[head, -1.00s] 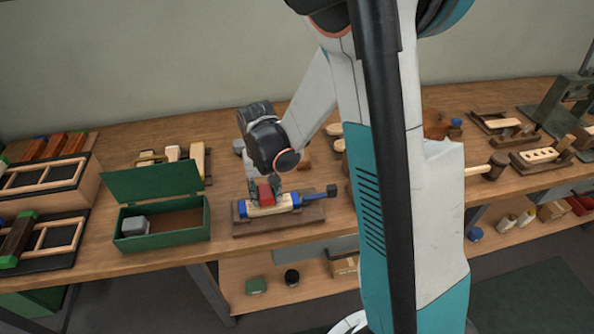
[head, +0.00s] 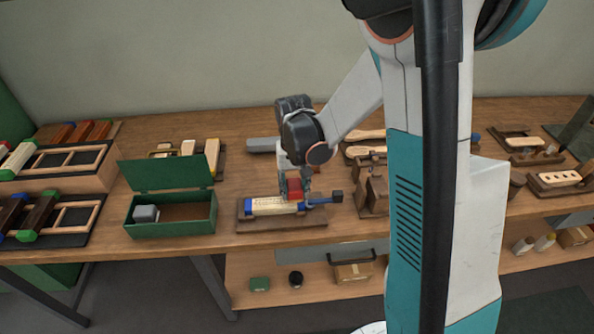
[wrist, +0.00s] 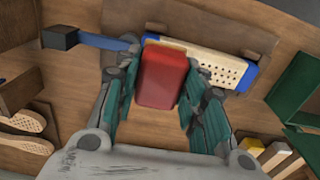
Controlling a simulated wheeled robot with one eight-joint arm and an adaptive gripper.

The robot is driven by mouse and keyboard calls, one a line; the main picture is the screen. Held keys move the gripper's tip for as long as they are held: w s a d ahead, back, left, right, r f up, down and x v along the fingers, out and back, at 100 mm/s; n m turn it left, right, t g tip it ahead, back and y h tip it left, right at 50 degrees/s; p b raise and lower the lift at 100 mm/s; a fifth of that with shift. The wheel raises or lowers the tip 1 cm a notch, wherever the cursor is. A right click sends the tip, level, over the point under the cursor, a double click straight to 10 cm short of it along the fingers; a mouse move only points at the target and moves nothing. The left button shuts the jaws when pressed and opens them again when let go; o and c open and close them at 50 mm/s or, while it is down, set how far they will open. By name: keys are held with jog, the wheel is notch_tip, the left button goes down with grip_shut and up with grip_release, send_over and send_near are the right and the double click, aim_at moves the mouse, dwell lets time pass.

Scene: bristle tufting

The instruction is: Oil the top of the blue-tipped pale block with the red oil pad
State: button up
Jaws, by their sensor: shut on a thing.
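The pale block (head: 268,205) has blue ends and rows of dark holes in its top. It lies flat on a dark wooden board (head: 252,223), and it also shows in the wrist view (wrist: 205,62). A blue-handled tool (head: 324,199) with a dark end is at its right end in the head view. My gripper (head: 294,190) is shut on the red oil pad (wrist: 163,77), which shows between its fingers in the wrist view. The pad is over the right part of the block in the head view; whether it touches the top I cannot tell.
An open green box (head: 172,229) with a grey block (head: 145,214) inside stands left of the board. Wooden holders (head: 373,193) stand close on the right. Racks with brush blocks (head: 60,215) fill the far left. Bare table lies in front of the board.

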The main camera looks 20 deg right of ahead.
aim_at(295, 184)
jog(key=shift+s+d+r, duration=0.1)
jog(key=shift+d+r, duration=0.05)
jog(key=shift+r, duration=0.5)
jog(key=shift+r+p, duration=1.55)
jog(key=shift+r, duration=0.45)
